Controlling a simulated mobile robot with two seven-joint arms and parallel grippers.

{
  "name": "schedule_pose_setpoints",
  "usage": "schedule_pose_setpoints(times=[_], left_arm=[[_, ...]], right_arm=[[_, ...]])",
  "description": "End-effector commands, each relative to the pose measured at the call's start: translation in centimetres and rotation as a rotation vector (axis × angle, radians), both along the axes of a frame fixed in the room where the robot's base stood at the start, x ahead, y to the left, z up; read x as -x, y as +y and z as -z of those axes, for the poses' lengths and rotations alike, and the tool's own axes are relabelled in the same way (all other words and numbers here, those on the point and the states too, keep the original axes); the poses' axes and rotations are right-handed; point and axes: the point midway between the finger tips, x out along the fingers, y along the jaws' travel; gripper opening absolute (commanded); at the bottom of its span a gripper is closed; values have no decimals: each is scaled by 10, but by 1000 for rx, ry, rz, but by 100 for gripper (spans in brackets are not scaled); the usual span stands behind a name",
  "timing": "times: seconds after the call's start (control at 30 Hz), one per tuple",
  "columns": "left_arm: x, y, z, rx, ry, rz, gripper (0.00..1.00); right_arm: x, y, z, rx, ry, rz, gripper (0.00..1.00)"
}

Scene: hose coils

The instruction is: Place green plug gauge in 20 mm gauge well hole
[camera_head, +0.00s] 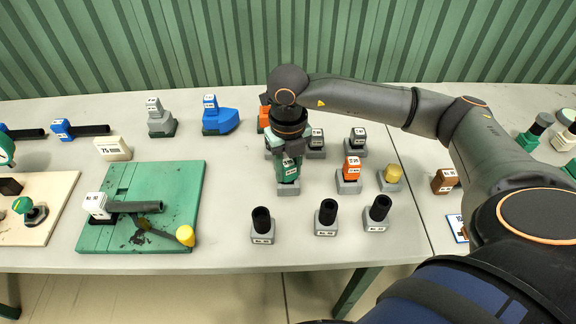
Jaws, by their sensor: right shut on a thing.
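My right gripper (290,148) points down over the middle of the table. It is shut on the green plug gauge (288,170), which has a white label on its top. The green gauge is upright at a grey block (289,188); I cannot tell whether it is seated in that block or just above it. The block's hole is hidden, and the label on it is too small to read. My left gripper is not in view.
An orange gauge (351,168) stands in a grey block to the right, with a yellow-topped block (391,175) beside it. Several black-topped blocks (326,213) line the front. A green board (185,190) with a tool on it lies left. Grey labelled blocks (357,143) stand behind.

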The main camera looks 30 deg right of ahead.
Motion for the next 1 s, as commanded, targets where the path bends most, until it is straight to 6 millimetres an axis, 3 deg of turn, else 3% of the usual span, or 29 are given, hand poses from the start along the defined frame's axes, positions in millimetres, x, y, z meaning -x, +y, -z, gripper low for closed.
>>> schedule_pose_setpoints(times=[0.23, 0.27, 0.5, 0.87, 1.0], left_arm=[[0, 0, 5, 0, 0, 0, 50], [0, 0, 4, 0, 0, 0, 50], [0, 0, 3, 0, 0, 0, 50], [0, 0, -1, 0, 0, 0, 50], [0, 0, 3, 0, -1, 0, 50]], right_arm=[[0, 0, 5, -1, -1, 0, 0], [0, 0, 3, -1, 0, 0, 41], [0, 0, 3, 0, 0, 0, 67], [0, 0, -4, -1, -2, 0, 67], [-1, 0, -26, -1, -6, -1, 67]])
